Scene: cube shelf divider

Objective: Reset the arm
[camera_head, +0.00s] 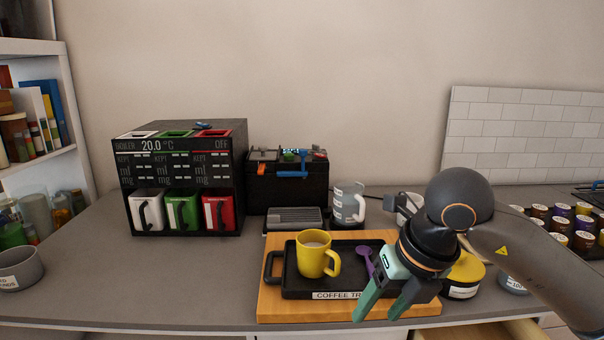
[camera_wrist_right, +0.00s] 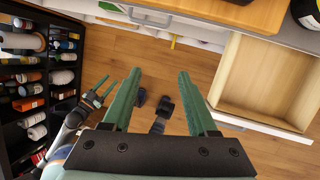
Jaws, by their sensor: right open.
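My right gripper (camera_head: 386,303) has green fingers spread apart with nothing between them. In the head view it hangs over the front right part of the wooden board. In the right wrist view its fingers (camera_wrist_right: 156,95) point out over the wooden floor and an open drawer, and hold nothing. My left gripper is not in the head view; a small green-fingered gripper, which looks like my left one (camera_wrist_right: 102,91), shows at the left of the right wrist view, too small to tell its opening.
A yellow-topped container (camera_head: 464,277) stands just right. An open drawer (camera_wrist_right: 262,82) juts out below the counter. The counter's left front (camera_head: 150,290) is clear.

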